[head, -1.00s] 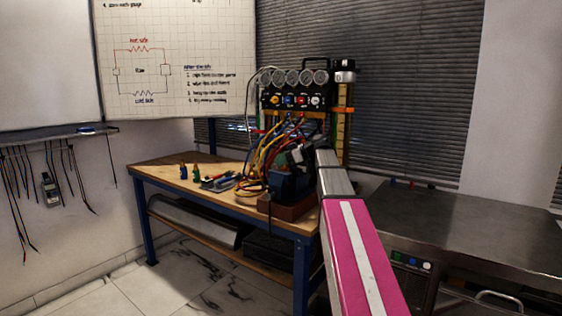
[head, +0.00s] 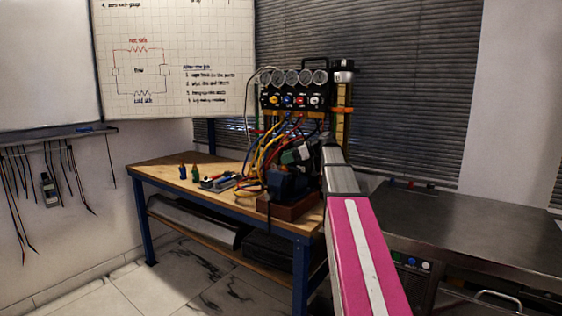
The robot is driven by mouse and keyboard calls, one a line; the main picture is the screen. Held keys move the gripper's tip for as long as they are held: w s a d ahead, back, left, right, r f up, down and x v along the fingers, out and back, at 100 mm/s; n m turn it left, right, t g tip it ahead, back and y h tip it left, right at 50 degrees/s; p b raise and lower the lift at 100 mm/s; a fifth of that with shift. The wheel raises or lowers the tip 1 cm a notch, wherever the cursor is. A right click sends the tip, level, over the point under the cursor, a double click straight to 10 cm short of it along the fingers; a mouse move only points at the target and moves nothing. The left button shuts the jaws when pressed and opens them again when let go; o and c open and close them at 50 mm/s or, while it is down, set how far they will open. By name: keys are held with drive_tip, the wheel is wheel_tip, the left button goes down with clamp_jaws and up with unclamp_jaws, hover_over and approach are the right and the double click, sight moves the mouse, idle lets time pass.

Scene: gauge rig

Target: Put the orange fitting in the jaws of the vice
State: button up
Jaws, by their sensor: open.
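The blue vice (head: 287,183) stands on a brown block (head: 291,207) at the front right of the wooden bench. Its jaws are partly hidden by hoses and my gripper. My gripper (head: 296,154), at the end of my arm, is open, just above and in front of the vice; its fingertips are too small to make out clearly. Two small upright fittings stand at the bench's left: a blue one (head: 182,172) and a green one (head: 195,174), both with orange-brown tints. I cannot clearly tell which thing is the orange fitting.
A gauge panel (head: 293,96) with yellow, red and blue hoses (head: 262,155) rises behind the vice. Hand tools (head: 218,182) lie left of it. The wooden bench (head: 160,168) is clear at its far left. A steel counter (head: 460,232) stands at the right.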

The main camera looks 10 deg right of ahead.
drive_tip(key=v, duration=0.9)
